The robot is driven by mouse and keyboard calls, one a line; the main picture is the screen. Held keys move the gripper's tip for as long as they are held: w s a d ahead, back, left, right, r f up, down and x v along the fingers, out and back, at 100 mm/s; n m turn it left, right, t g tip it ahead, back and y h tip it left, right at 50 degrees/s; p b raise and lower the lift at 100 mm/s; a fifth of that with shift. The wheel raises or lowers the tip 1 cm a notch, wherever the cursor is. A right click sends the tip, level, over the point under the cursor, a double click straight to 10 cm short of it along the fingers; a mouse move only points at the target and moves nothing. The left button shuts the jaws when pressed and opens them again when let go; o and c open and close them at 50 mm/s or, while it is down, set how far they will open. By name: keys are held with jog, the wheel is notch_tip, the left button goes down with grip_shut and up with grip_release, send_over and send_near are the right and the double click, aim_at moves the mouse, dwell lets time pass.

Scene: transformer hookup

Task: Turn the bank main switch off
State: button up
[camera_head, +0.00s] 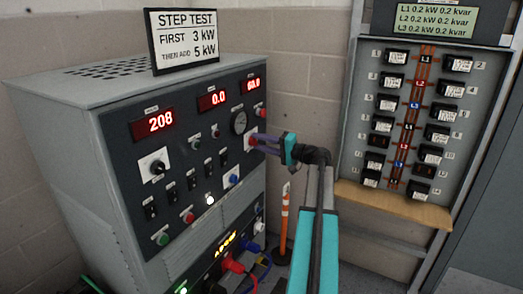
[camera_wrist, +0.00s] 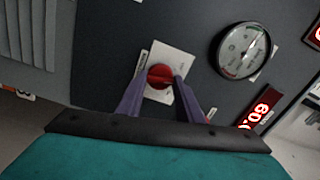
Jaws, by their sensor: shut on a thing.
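A red rotary knob (camera_wrist: 160,76) sits on a white square plate (camera_wrist: 181,56) on the dark panel of the grey cabinet, beside a round dial gauge. In the wrist view the two purple fingers of my gripper (camera_wrist: 159,84) are on either side of the knob and shut on it. In the head view my gripper (camera_head: 259,141) reaches the right part of the panel (camera_head: 124,130), just below the gauge. It largely hides the knob there. The lettering on the plate is too small to read.
The round gauge (camera_wrist: 243,50) is close to the fingers. The panel has red displays reading 208 (camera_head: 153,123) and 0.0 (camera_head: 212,98), plus several switches and lamps. Colored cables (camera_head: 234,265) plug in low. A breaker board (camera_head: 399,150) with a wooden ledge (camera_head: 392,203) stands right.

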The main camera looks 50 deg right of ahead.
jog(key=n+b, duration=0.3)
jog(key=b, duration=0.2)
jog(key=shift+f+n+b, duration=0.3)
jog(key=shift+f+n, duration=0.05)
jog(key=shift+n, duration=0.05)
jog(key=n+b, duration=0.2)
jog(key=b, duration=0.1)
jog(key=shift+s+r, duration=0.1)
jog(key=shift+r+n, duration=0.1)
jog(key=shift+n, duration=0.3)
jog(key=o, duration=1.1)
jog(key=shift+c, duration=0.2)
jog(key=shift+r, duration=0.1)
